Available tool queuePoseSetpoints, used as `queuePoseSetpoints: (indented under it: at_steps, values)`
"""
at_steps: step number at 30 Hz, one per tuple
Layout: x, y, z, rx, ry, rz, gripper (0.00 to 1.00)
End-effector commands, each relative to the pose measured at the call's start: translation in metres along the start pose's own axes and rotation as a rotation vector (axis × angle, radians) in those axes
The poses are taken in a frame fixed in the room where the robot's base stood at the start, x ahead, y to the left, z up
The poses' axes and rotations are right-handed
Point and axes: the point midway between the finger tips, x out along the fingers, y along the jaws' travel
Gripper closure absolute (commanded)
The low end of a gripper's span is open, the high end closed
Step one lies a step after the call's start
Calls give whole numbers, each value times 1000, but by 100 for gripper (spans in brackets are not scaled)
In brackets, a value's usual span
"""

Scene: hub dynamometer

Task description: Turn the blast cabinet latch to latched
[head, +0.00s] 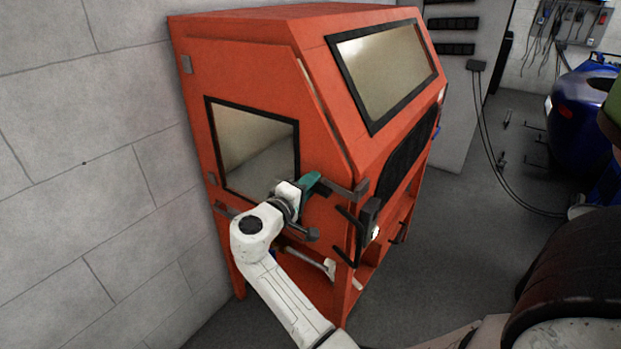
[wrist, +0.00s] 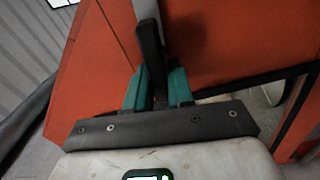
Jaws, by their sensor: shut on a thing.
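The blast cabinet (head: 250,60) is an orange-red box on legs against the wall. Its side door has a dark-framed window (head: 252,150). The latch (head: 346,190) is a grey bar across the door's right edge, lying roughly level in the head view. My gripper (head: 310,182) is at the latch's left end, its teal fingers close to the door. In the wrist view, the gripper (wrist: 157,80) is shut on the latch's black handle (wrist: 150,48), which stands between the fingers. The grip itself is partly hidden in the head view.
A grey block wall (head: 90,150) stands close on the left. Black bars and a dark box (head: 369,215) stick out at the cabinet's front corner, right of my gripper. Grey floor lies open between.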

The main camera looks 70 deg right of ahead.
Motion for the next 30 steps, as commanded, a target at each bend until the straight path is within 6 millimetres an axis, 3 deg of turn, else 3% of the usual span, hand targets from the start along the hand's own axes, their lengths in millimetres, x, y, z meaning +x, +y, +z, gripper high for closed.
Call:
queuePoseSetpoints:
  at_steps: [10,26,27,30]
  values:
    - [0,-4,2,-140,-3,-3,100]
    - [1,-6,3,-166,-6,-3,100]
    - [1,-5,3,-165,-6,-3,77]
    - [1,-5,3,-165,-5,-2,67]
